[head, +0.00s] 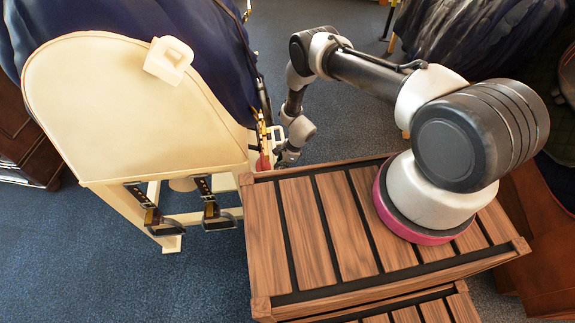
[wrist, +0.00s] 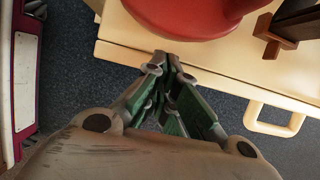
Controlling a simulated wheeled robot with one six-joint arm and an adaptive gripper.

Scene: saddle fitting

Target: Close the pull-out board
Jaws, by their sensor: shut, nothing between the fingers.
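The pull-out board (wrist: 220,65) is a flat cream panel across the top of the wrist view. A cream D-shaped handle (wrist: 262,126) sticks out from its edge at the right. In the head view it is mostly hidden behind the large cream stand (head: 130,110) and my arm. My gripper (wrist: 168,60) is shut and empty, its tips at the board's near edge, left of the handle. I cannot tell whether they touch. In the head view my gripper (head: 287,157) points down beside the stand's right side.
A red rounded object (wrist: 190,15) and a dark brown wooden piece (wrist: 290,30) rest on or above the board. The slatted wooden top (head: 330,235) lies close to the stand's right. Dark straps with stirrup-like ends (head: 212,205) hang below the stand. Blue carpet is open at lower left.

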